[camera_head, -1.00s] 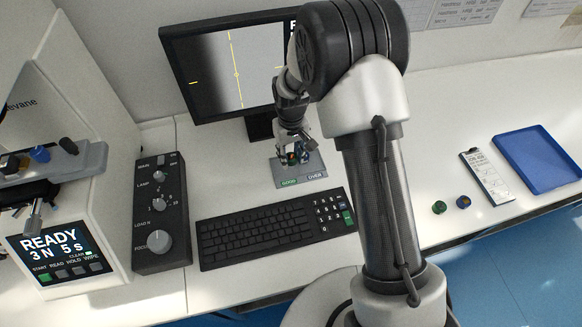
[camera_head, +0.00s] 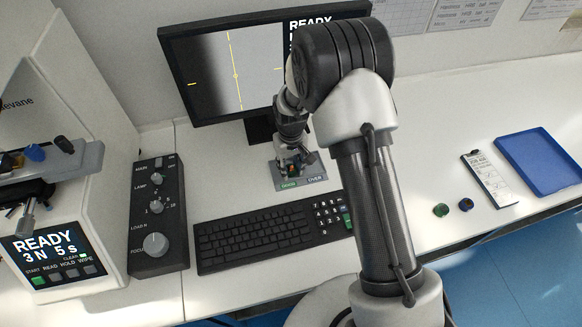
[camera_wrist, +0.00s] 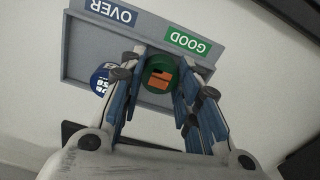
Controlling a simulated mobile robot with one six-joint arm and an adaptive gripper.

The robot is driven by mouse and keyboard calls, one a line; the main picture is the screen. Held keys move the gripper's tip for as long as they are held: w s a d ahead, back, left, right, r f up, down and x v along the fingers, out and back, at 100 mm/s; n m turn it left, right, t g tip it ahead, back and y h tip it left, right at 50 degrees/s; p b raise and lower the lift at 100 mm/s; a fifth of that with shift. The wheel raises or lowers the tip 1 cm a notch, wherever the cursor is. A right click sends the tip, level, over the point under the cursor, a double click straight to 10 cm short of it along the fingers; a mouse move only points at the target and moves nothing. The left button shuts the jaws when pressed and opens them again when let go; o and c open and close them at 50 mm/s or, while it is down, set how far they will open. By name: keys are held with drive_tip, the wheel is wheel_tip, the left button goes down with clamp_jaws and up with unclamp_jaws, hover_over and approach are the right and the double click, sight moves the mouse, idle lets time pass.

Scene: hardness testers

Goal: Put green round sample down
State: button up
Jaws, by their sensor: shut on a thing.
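My gripper (camera_wrist: 157,84) is shut on the green round sample (camera_wrist: 161,66), which has an orange face patch and sits between the blue finger pads in the wrist view. The sample is over the grey sorting tray (camera_wrist: 78,66), on the side of the green GOOD label (camera_wrist: 188,41). I cannot tell whether it touches the tray floor. A blue round sample (camera_wrist: 101,75) lies on the side of the OVER label (camera_wrist: 111,12), partly hidden by a finger. In the head view my gripper (camera_head: 291,170) is low over the tray (camera_head: 318,187), hiding much of it.
The monitor (camera_head: 215,75) stands behind the tray, and the keyboard (camera_head: 255,238) lies in front. A knob box (camera_head: 157,215) and tester (camera_head: 60,245) are at left. Two more round samples, green (camera_head: 441,210) and dark (camera_head: 466,205), lie at right near a blue tray (camera_head: 540,163).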

drive_tip(key=shift+s+d+f, duration=0.1)
drive_tip(key=shift+s+f, duration=0.3)
drive_tip(key=shift+f, duration=0.45)
drive_tip(key=o, duration=0.6)
drive_tip(key=shift+o, duration=1.1)
drive_tip(key=shift+w+f, duration=0.1)
drive_tip(key=shift+w, duration=0.1)
drive_tip(key=shift+s, duration=0.1)
